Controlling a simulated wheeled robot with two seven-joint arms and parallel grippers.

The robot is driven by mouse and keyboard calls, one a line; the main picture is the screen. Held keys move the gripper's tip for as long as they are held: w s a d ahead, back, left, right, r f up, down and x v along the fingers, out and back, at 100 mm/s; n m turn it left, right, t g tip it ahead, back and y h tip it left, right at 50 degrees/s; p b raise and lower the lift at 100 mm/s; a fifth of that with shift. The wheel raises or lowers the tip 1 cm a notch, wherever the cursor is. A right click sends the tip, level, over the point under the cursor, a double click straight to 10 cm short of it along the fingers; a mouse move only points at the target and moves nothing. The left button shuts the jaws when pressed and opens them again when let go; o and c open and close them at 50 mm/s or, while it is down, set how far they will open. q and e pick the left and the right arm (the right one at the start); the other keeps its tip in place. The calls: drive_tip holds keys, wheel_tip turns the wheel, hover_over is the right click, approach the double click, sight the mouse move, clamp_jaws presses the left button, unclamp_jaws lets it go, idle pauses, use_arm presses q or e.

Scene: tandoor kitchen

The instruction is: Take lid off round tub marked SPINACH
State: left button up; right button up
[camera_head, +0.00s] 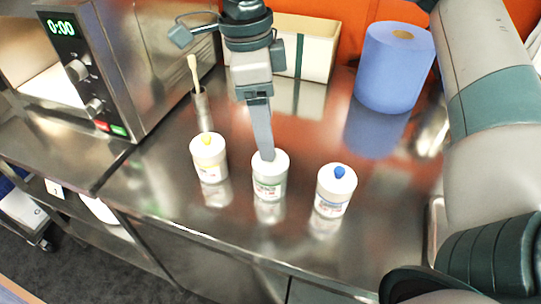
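Three round white tubs with white lids stand in a row on the steel counter. The left tub (209,160) has a yellow knob, and the right tub (335,191) has a blue knob. The middle tub (268,184) has small greenish and reddish print; its knob is hidden behind my finger. The labels are too small to read, so I cannot tell which says SPINACH. My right gripper (266,154) points down with its tip at the middle tub's lid. Only one finger face shows, so its opening is hidden. All lids sit on their tubs. My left gripper is out of view.
A microwave (126,75) stands at the left. A thin steel holder (203,111) with a pale-handled tool is behind the left tub. A blue paper roll (394,66) and a cream box (308,47) stand at the back. The counter right of the tubs is clear.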

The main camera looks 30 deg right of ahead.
drive_tip(key=shift+f, duration=0.25)
drive_tip(key=shift+s+d+f+p, duration=0.15)
drive_tip(key=shift+f+p, duration=0.2)
drive_tip(key=shift+f, duration=0.95)
drive_tip(key=shift+s+d+f+p, duration=0.1)
drive_tip(key=shift+f+p, duration=0.2)
drive_tip(key=shift+f, duration=0.95)
drive_tip(key=c, duration=1)
